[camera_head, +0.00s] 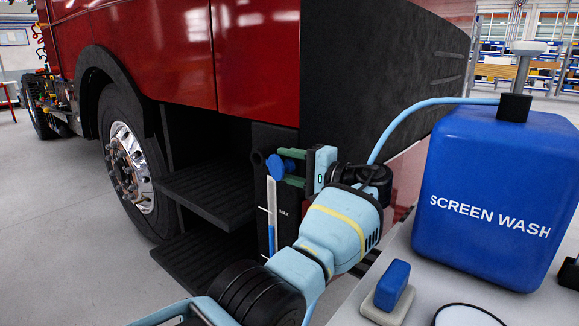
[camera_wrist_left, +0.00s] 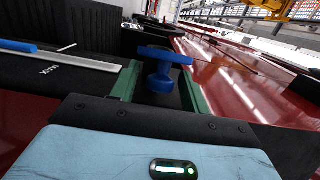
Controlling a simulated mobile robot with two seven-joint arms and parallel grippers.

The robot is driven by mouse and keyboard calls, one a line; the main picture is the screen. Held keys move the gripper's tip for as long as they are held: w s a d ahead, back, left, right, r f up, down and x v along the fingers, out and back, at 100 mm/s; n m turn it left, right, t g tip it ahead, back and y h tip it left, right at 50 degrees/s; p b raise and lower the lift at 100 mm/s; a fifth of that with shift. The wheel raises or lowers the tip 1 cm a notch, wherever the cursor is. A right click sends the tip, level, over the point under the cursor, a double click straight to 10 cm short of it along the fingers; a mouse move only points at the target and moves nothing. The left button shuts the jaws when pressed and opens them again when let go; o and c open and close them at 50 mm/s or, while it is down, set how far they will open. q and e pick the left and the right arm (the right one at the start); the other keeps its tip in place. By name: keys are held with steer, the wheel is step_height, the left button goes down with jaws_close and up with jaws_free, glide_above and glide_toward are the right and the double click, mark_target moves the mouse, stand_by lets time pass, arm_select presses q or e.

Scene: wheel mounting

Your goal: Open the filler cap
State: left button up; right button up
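The blue filler cap (camera_head: 275,167) sits at the top of the dark reservoir panel on the red truck's side, above a white level strip marked MAX. In the left wrist view the cap (camera_wrist_left: 163,66) shows a wide blue top and a narrower stem. My left gripper (camera_head: 290,167) is at the cap, its green fingers pointing toward it. In the left wrist view the fingers (camera_wrist_left: 160,85) stand on either side of the stem, with dark gaps between. The gripper is open and holds nothing. My right gripper is in neither view.
A blue SCREEN WASH container (camera_head: 490,195) with a light blue hose (camera_head: 405,113) stands on a grey surface at right. A small blue-and-grey block (camera_head: 391,288) lies before it. Black steps (camera_head: 205,195) and a wheel (camera_head: 130,165) are left of the reservoir.

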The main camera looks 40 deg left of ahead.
mark_target(289, 164)
arm_select(q)
steer(key=shift+r, duration=0.1)
